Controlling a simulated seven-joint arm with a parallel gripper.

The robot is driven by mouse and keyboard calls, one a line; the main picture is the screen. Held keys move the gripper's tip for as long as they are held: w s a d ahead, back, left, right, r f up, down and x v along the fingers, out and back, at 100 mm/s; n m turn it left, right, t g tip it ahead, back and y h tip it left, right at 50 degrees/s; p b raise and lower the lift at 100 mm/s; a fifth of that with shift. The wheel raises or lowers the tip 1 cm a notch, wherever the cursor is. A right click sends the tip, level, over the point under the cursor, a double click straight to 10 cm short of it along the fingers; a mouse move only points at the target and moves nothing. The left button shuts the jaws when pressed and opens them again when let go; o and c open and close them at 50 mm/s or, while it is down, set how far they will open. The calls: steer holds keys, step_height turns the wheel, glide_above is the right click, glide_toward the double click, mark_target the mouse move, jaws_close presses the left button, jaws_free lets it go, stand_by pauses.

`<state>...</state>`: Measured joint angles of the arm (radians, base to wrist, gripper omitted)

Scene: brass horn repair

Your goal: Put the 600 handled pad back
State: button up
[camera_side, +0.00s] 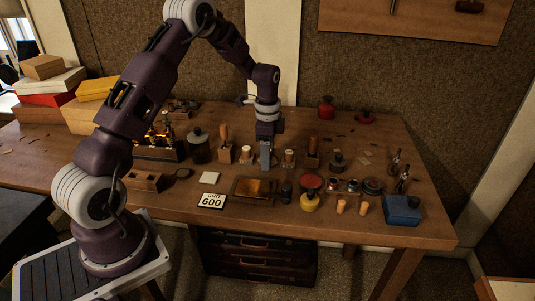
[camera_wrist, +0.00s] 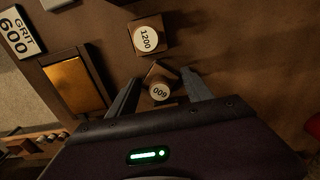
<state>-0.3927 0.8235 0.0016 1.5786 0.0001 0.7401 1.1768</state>
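The handled pad marked 600 (camera_wrist: 160,92) shows a round pale top on a brown block, turned at an angle. In the side view it appears to be the pale-topped piece (camera_side: 289,157) just right of my gripper (camera_side: 266,164). My gripper (camera_wrist: 160,86) points down with its two fingers apart, one on each side of the 600 piece in the wrist view. Gaps show between fingers and piece, and I see no contact. Its lower part is hidden by my gripper body.
A similar piece marked 1200 (camera_wrist: 147,38) stands close by. An amber-topped tray (camera_wrist: 73,84) lies toward the front edge.

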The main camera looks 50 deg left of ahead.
steer(key=shift+o, duration=1.3)
step_height(320, 180, up, 13)
steer(key=s+d+r+n+t, duration=0.2)
steer(key=s+d+r+n, duration=0.1)
steer(key=s+d+r, duration=0.6)
steer(key=s+d+n+t, duration=0.1)
steer(key=s+d+n, duration=0.2)
steer(key=s, duration=0.6)
steer(key=s+d+n+t, duration=0.2)
steer(key=s+d, duration=0.3)
steer(key=s, duration=0.5)
steer(key=shift+s+d+r+n+t, duration=0.3)
steer(key=shift+d+r+n, duration=0.1)
steer(key=shift+n, duration=0.1)
steer(key=shift+a, duration=0.1)
